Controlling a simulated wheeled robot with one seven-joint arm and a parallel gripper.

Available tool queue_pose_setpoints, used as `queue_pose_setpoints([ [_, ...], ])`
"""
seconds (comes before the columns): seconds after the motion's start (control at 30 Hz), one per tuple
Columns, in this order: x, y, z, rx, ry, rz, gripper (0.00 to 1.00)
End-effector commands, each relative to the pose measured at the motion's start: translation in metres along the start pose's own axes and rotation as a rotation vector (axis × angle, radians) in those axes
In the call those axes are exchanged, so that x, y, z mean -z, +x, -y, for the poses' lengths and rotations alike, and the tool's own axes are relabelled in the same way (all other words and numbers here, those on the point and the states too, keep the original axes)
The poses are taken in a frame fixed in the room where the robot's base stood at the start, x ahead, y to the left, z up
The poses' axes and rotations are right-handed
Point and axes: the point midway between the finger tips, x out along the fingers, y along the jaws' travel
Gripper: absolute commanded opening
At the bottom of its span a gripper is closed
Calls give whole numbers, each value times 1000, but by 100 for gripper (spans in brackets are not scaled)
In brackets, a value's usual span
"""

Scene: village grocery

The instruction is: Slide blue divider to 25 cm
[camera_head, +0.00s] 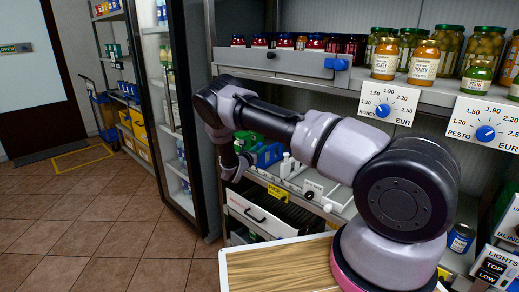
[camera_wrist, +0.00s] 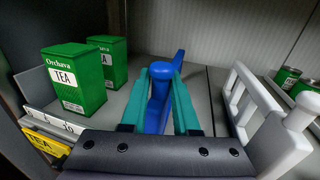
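The blue divider (camera_wrist: 160,112) stands on the grey shelf in the wrist view, its rounded knob (camera_wrist: 163,68) at the near end and a blue bar running back. My gripper (camera_wrist: 162,76) has its teal fingers on either side of the knob, which fills the space between the tips; it looks shut on it. In the head view, a blue divider (camera_head: 268,155) shows beside my arm on the lower shelf; my fingers are hidden there. A scale strip (camera_wrist: 50,122) with small marks runs along the shelf edge at left, its numbers too small to read surely.
Green tea boxes (camera_wrist: 75,80) stand left of the blue divider. A white divider (camera_wrist: 250,105) stands to the right, with green cans (camera_wrist: 287,77) beyond it. Bare shelf lies between the dividers. A tray (camera_head: 275,268) is at the front in the head view.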

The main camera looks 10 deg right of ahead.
Motion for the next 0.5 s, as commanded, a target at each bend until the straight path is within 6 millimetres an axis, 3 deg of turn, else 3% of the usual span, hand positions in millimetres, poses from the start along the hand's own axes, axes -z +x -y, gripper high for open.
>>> queue_pose_setpoints([
  [0.33, 0, -1, 0, 0, 0, 0, 36],
  [0.5, 0, -21, -1, -2, -2, 0, 36],
])
